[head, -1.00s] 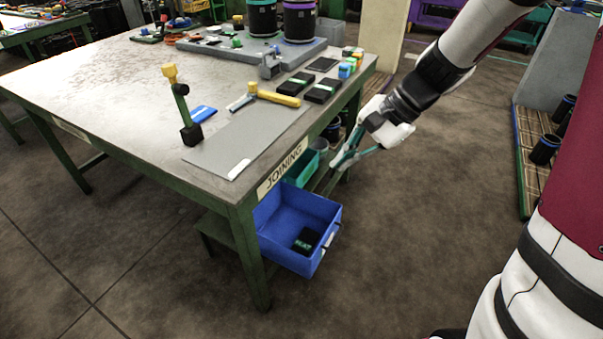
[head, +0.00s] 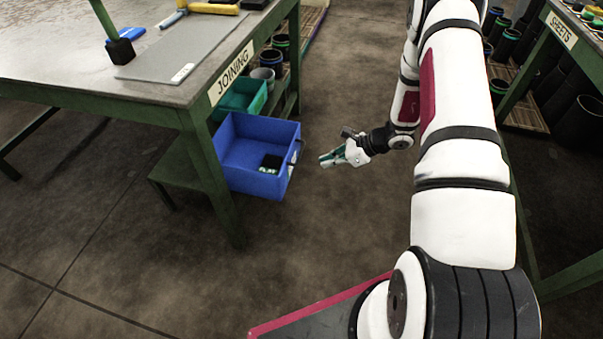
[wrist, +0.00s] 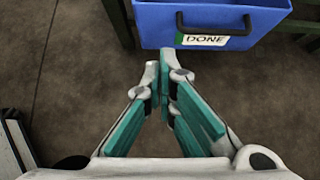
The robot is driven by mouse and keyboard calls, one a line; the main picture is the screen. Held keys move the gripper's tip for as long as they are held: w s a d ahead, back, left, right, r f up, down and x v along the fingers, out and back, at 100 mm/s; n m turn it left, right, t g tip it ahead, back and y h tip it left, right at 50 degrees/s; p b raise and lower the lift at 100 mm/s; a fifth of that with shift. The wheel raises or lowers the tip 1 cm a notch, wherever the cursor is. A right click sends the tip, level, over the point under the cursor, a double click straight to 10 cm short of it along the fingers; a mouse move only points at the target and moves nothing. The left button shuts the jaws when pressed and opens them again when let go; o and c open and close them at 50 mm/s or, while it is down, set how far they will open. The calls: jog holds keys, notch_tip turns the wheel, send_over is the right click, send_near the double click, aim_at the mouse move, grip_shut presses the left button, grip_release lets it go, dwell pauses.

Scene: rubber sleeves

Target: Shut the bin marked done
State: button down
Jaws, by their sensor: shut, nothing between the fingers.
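The blue bin (head: 245,183) sticks out from under the joining table in the head view, open at the top, with a black item (head: 269,164) inside. In the wrist view the bin's front (wrist: 160,30) shows a label reading DONE (wrist: 205,41) and a dark handle (wrist: 213,27). My gripper (head: 328,159) is to the right of the bin's front in the head view, apart from it. In the wrist view my gripper (wrist: 165,62) is shut and empty, with its tips pointing at the bin front just below the label.
The green table (head: 190,118) marked JOINING stands over the bin. A teal bin (head: 243,97) and dark rolls (head: 281,46) sit on the shelf behind. Another table marked SHEETS (head: 562,30) stands at the right. The floor (head: 320,230) in front of the bin is clear.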

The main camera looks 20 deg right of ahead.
jog(key=b, duration=0.3)
send_near(284, 172)
notch_tip(284, 172, down, 4)
jog(key=shift+w+a+r+b, duration=0.1)
jog(key=shift+w+a+b, duration=0.15)
jog(key=shift+a, duration=0.25)
jog(key=shift+w+a+r+b, duration=0.15)
jog(key=shift+w+a, duration=0.2)
jog(key=shift+a, duration=0.15)
jog(key=shift+w+a+r+b, duration=0.1)
jog(key=shift+w+a+b, duration=0.1)
jog(key=shift+w+a, duration=0.25)
jog(key=shift+a, duration=0.15)
jog(key=w+a+b, duration=0.1)
jog(key=w+a, duration=0.6)
jog(key=a, duration=0.2)
jog(key=w+a+b, duration=0.1)
jog(key=w+a, duration=0.5)
jog(key=a, duration=0.4)
jog(key=shift+w+b, duration=0.4)
jog(key=shift+a, duration=0.1)
